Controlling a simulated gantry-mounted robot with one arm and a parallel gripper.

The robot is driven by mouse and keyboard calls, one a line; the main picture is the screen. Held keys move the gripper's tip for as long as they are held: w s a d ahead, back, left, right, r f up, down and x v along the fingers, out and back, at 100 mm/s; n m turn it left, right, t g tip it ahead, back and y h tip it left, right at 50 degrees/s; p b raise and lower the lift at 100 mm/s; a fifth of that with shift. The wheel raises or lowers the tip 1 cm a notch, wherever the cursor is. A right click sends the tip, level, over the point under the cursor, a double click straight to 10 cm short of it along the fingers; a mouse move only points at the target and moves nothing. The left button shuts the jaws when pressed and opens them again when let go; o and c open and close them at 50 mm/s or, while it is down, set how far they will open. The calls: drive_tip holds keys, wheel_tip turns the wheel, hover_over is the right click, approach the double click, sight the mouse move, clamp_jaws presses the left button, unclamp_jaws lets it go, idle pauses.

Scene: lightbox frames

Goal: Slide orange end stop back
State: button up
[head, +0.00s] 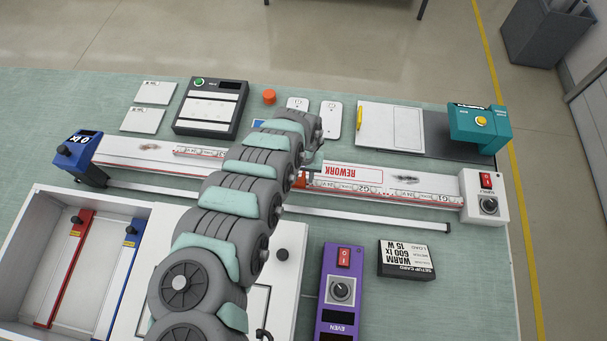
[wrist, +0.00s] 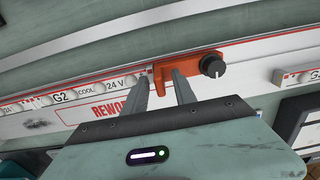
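The orange end stop (wrist: 190,68) sits on the white rail with a red stripe (wrist: 100,85) in the wrist view, with a dark round knob (wrist: 212,66) at its right end. A downward orange tab lies between the two grey fingers of my gripper (wrist: 163,74). The fingers are a small gap apart; whether they press on the tab cannot be told. In the head view only a bit of the end stop (head: 302,179) shows beside my arm, which hides my fingers and the rail's middle. The long rail (head: 145,153) runs from a blue end block (head: 80,155) to a white supply box (head: 486,196).
A thin bar (head: 370,215) runs along the rail's near side. A purple box (head: 340,290) and a setup card (head: 406,259) lie in front. A white tray (head: 20,240) with red and blue strips stands left. A dark panel (head: 211,107) and teal device (head: 480,124) stand behind.

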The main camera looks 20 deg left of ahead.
clamp_jaws()
idle(1.4)
